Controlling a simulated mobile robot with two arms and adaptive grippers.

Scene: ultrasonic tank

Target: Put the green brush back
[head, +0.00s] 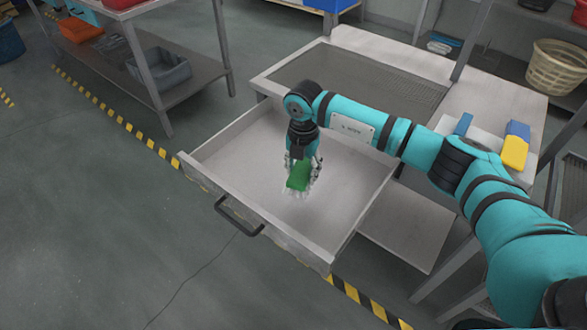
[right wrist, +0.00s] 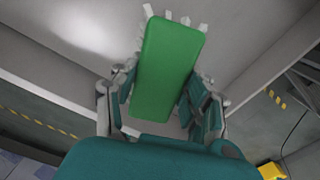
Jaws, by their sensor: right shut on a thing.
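The green brush (head: 298,176) has a green block back and pale bristles. My right gripper (head: 302,172) is shut on it, over the inside of the open drawer (head: 230,147). In the right wrist view the brush (right wrist: 168,68) sits between the two fingers of my right gripper (right wrist: 165,95), with white bristles showing past its far end. The bristles point down toward the drawer floor; I cannot tell whether they touch it. The drawer is pulled out from the workbench and holds nothing else that I can see. My left gripper is not in view.
The drawer has a dark handle (head: 240,217) at its front. On the bench at right lie a yellow and blue thing (head: 515,148) and a blue thing (head: 463,124). A basket (head: 557,68) stands on a shelf at the upper right.

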